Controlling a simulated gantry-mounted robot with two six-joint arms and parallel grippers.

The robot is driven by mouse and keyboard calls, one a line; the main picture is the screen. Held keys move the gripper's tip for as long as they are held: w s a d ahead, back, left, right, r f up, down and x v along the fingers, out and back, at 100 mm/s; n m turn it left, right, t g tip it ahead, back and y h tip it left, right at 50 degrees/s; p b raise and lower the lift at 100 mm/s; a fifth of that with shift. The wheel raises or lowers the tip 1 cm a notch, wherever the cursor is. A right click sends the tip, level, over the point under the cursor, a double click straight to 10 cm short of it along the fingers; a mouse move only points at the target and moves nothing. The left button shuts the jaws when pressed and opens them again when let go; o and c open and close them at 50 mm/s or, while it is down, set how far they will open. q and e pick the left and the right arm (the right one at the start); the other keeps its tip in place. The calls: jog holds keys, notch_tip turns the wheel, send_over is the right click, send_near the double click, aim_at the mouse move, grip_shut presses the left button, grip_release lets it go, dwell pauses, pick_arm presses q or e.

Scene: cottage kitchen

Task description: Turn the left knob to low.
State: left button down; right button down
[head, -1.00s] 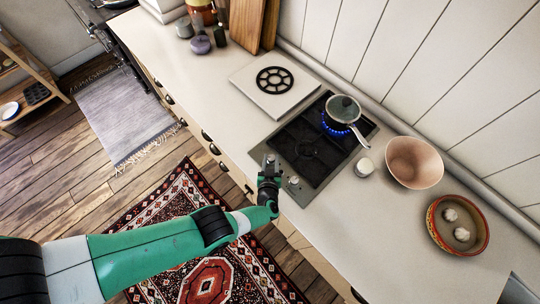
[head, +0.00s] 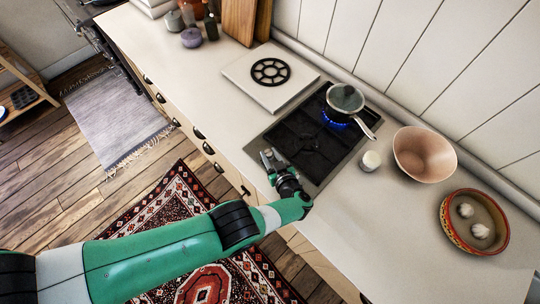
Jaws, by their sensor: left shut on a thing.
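The gas hob (head: 312,138) is set into the counter, with a dark grate and a grey front strip. My left gripper (head: 271,158) is at the left end of that strip and is shut on the left knob, which its fingers mostly hide. The gripper looks turned and tilted over the strip. The front burner shows no flame. The knob's setting cannot be read. My right gripper is not in view.
A white cup (head: 371,161), a pinkish bowl (head: 424,155) and a dish with garlic bulbs (head: 475,221) stand right of the hob. A white board with a black trivet (head: 270,72) lies left of it. The front right counter is clear.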

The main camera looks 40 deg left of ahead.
pick_arm(q)
jog(key=c, duration=0.5)
grip_release()
jog(key=shift+r, duration=0.1)
jog(key=p+v, duration=0.4)
jog(key=v, duration=0.7)
jog(key=shift+s+d, duration=0.15)
jog(key=shift+d, duration=0.1)
